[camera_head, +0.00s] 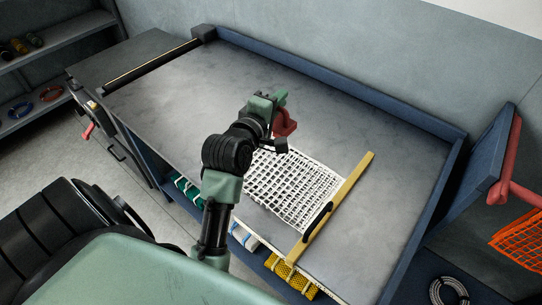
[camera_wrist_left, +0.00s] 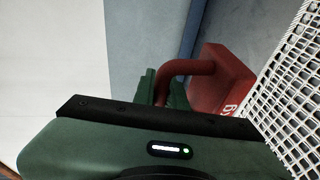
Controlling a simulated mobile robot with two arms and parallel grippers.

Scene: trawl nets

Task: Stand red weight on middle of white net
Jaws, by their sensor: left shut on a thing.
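The red weight (camera_head: 286,122) is a block with a bent handle. My left gripper (camera_head: 280,104) is shut on its handle in the head view. In the left wrist view the weight (camera_wrist_left: 221,80) hangs from the green fingers (camera_wrist_left: 163,90), with part of a white mark on its face. The white net (camera_head: 294,187) lies flat on the grey table, and the gripper is over its far left end. The net (camera_wrist_left: 288,115) also shows at the right of the left wrist view. I cannot tell the weight's height above the table. The right gripper is not in view.
A yellow bar (camera_head: 339,208) with a black grip lies along the net's right edge. The grey table (camera_head: 330,110) is clear behind and right of the net. A blue raised rim (camera_head: 350,87) bounds its back. An orange net (camera_head: 520,246) hangs at the right.

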